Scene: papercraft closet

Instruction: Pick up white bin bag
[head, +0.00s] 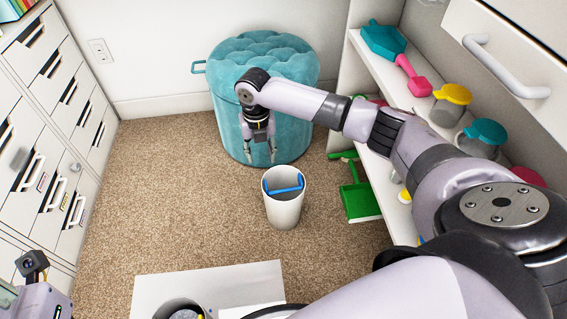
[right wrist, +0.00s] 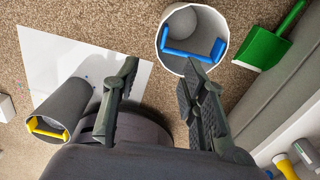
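A white round bin (head: 284,211) stands upright on the carpet in the middle of the head view, with a blue bar across its mouth. In the right wrist view the same white bin (right wrist: 169,29) is at the top, open towards me, pale inside. I cannot tell a separate white bag from the bin wall. My right gripper (head: 260,160) hangs fingers down in front of the teal stool, beyond and above the bin. In the right wrist view the right gripper (right wrist: 160,68) is open with nothing between its fingers. My left gripper's fingers are not in view.
A teal tufted stool (head: 222,115) stands behind the bin. A green dustpan (head: 360,202) lies right of it by the white shelf (head: 402,222). A grey bin (right wrist: 84,98) with a yellow bar stands by a white board (head: 160,290). Carpet left of the white bin is clear.

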